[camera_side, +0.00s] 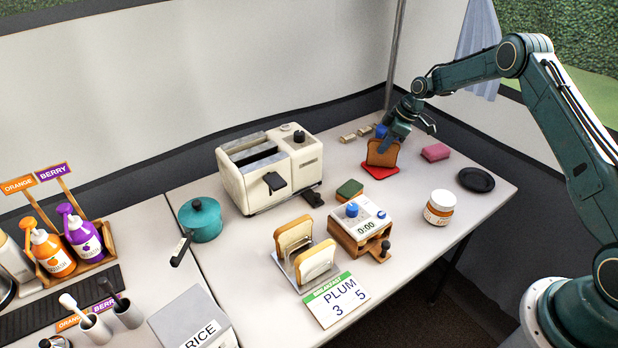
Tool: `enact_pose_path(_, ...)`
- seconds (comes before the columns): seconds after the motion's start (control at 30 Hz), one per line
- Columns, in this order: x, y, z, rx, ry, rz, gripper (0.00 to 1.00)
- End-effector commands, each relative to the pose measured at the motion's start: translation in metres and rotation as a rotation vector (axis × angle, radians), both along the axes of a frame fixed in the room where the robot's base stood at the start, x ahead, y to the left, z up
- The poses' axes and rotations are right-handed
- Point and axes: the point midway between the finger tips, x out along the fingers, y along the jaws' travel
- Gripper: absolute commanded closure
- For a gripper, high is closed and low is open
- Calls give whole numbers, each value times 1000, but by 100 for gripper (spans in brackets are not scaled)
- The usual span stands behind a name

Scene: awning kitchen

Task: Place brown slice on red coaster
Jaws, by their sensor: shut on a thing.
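The brown slice (382,154) is held upright in my gripper (392,141) at the back right of the table. The red coaster (380,171) lies flat directly below the slice, which hides part of it. The slice's lower edge is at or just above the coaster; I cannot tell whether they touch. My gripper is shut on the slice's upper part, and its fingertips are partly hidden.
A pink sponge (435,152) and a black round coaster (476,180) lie to the right. A jar (439,207), a timer (359,219), a green sponge (349,190) and a cream toaster (270,168) stand nearer. A rack (290,268) holds pale slices.

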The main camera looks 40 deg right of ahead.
Motion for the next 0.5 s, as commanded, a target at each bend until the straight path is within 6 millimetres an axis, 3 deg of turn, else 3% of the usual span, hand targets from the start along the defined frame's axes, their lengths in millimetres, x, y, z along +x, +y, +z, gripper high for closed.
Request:
enact_pose_path(0.23,0,0,-3,0,0,0,99)
enact_pose_path(0.27,0,0,-3,-1,-1,0,82)
enact_pose_path(0.33,0,0,-3,-1,-1,0,68)
enact_pose_path(0.37,0,0,-3,0,0,-1,64)
enact_pose_path(0.5,0,0,-3,0,0,-1,64)
